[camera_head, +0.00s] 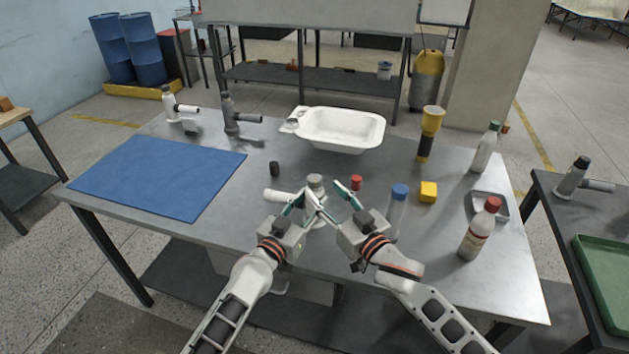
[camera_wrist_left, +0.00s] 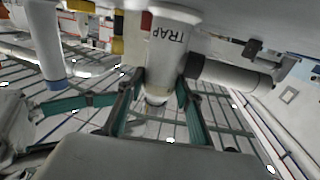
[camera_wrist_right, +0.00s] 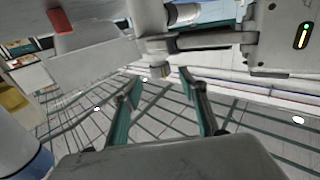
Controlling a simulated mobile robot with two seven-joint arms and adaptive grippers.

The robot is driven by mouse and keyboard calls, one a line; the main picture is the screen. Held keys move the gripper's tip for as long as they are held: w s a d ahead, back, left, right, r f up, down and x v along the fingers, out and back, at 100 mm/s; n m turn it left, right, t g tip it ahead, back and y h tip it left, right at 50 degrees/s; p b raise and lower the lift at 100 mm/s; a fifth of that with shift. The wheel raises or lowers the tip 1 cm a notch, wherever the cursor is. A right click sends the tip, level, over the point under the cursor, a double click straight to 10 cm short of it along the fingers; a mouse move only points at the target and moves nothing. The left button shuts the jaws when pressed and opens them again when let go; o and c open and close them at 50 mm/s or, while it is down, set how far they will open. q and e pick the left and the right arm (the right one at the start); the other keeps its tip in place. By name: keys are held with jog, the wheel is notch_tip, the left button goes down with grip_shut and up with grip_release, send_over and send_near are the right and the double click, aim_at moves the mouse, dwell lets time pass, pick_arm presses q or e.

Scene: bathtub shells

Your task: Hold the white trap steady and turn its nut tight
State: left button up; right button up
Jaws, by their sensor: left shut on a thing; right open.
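The white trap (camera_head: 277,196) stands upright near the table's front, its side tube pointing left. A grey nut (camera_head: 315,181) shows at its top. My left gripper (camera_head: 309,205) is shut on the trap's body. The left wrist view shows the trap (camera_wrist_left: 168,45) upside down, lettered TRAP, between the left fingertips (camera_wrist_left: 160,88). My right gripper (camera_head: 342,196) is open and empty, just right of the trap. In the right wrist view the trap's end (camera_wrist_right: 158,70) lies beyond the open right fingertips (camera_wrist_right: 160,88), apparently apart from them. The fingers partly hide the trap's body in the head view.
A small dark cylinder (camera_head: 275,169) is behind the trap. A blue mat (camera_head: 158,175) covers the left; a white basin (camera_head: 343,128) sits at the back.

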aim_at(318, 185)
jog(key=x, duration=0.6)
jog(key=shift+w+a, duration=0.15)
jog(key=shift+w, duration=0.05)
jog(key=c, duration=1.1)
